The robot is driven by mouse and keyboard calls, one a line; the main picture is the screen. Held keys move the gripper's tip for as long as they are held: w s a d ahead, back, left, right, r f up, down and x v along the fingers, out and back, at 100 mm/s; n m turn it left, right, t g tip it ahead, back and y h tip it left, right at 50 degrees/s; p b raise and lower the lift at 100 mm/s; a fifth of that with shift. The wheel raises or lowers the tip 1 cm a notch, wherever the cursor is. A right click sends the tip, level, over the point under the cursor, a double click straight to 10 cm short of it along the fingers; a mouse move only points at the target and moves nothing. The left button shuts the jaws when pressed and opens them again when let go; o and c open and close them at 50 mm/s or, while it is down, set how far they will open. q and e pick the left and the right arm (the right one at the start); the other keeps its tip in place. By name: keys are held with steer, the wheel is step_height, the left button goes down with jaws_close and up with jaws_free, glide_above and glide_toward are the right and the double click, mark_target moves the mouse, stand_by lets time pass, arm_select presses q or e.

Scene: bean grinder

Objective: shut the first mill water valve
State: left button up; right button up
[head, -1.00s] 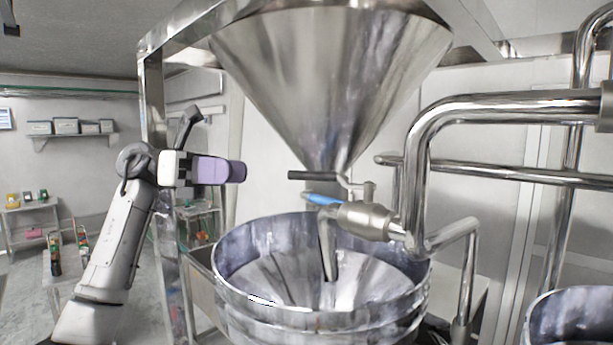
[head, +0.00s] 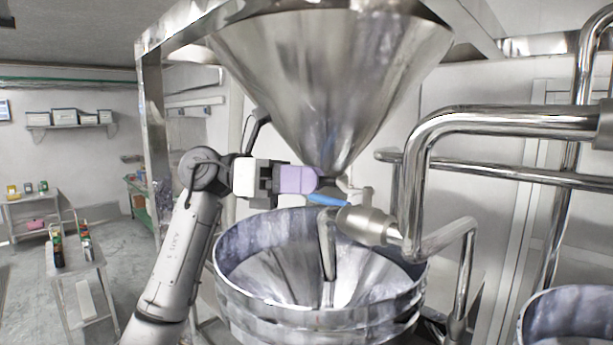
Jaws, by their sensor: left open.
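The water valve is a metal body (head: 368,224) on the end of a pipe, with a blue lever handle (head: 328,200) pointing left. It sits above the rim of the metal mill bowl (head: 222,262), under the steel hopper cone (head: 330,90). My left gripper (head: 316,180), with purple fingers, is open just above and left of the blue handle's left end. The fingers overlap the hopper outlet in the picture; I cannot tell whether they touch the handle. My right gripper is not in view.
Thick steel pipes (head: 480,122) run along the right side. A metal frame post (head: 150,140) stands behind my left arm. A second bowl (head: 570,318) is at the lower right. Small tables and a shelf (head: 70,126) are far left.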

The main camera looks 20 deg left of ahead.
arm_select(q)
steer(key=shift+c, duration=0.5)
jaws_close()
